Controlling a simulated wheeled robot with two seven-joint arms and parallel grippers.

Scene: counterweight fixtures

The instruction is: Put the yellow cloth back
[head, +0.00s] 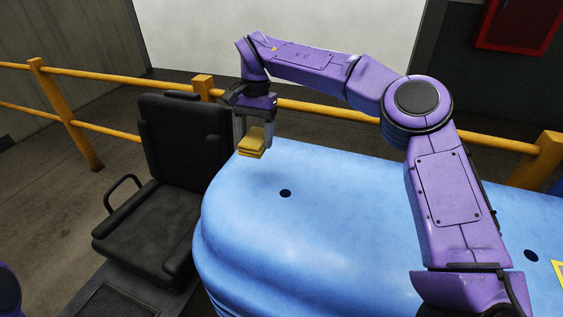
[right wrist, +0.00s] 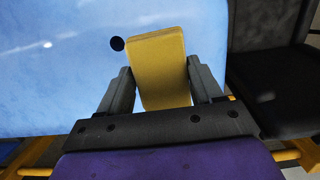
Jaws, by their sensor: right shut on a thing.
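The yellow cloth (head: 252,143) is a small folded block. My right gripper (head: 255,131) is shut on it, near the far left edge of the blue surface (head: 310,240). In the right wrist view the cloth (right wrist: 160,68) sits between the two grey fingers (right wrist: 158,88), with blue below it. I cannot tell for sure whether the cloth touches the blue surface or hangs just above it. My left gripper is not in view.
A black seat (head: 185,135) with armrests stands left of the blue surface, close to the gripper. Yellow railings (head: 320,110) run behind. The blue top has dark round holes (head: 285,193) and is otherwise mostly clear. A red box (head: 520,22) hangs on the back wall.

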